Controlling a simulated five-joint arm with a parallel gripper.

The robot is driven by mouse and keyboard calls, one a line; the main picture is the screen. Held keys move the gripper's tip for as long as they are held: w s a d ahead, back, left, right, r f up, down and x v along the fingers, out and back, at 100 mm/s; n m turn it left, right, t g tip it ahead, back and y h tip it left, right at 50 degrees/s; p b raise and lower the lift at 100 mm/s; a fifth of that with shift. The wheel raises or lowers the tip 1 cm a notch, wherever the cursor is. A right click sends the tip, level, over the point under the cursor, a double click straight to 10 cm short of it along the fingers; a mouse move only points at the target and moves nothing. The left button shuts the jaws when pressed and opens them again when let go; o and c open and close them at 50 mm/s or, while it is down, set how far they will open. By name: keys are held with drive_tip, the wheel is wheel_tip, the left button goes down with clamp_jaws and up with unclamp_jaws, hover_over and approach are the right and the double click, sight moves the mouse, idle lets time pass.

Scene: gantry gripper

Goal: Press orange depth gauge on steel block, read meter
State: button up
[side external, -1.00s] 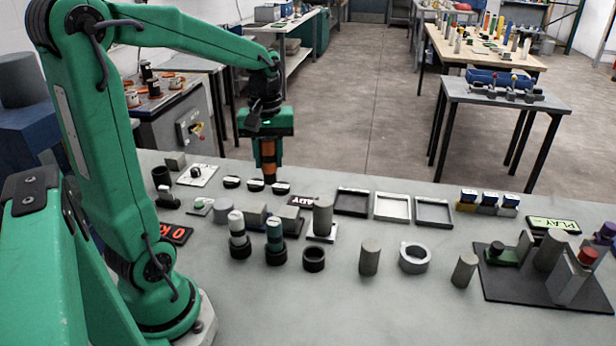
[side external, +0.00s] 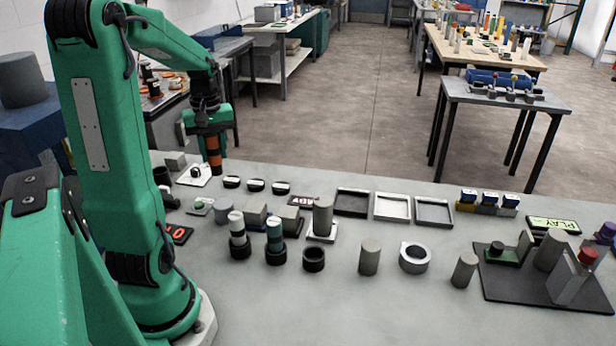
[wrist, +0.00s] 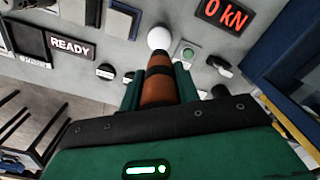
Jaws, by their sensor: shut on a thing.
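My gripper (side external: 211,140) is shut on the orange depth gauge (side external: 214,158), which has dark bands and hangs upright, tip down, over the back left of the bench. In the wrist view the gauge (wrist: 157,88) sits between the fingers and points toward a pale round top (wrist: 160,38). Whether its tip touches anything cannot be told. Grey blocks (side external: 256,214) stand in the middle row, and a small grey block (side external: 175,160) stands at the back left; which one is the steel block is unclear. A red-lettered meter (wrist: 225,14) reads 0 kN.
A green button (side external: 202,206) and a short grey cylinder (side external: 223,213) stand in front of the gripper. Dark-and-white discs (side external: 256,186) lie to its right. A READY sign (wrist: 72,47) shows in the wrist view. Trays (side external: 352,202) stand further right.

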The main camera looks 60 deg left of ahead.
drive_tip(key=shift+f, duration=1.35)
drive_tip(key=shift+f, duration=0.1)
drive_tip(key=shift+f, duration=2.9)
drive_tip(key=shift+f, duration=0.6)
drive_tip(key=shift+r, duration=3.6)
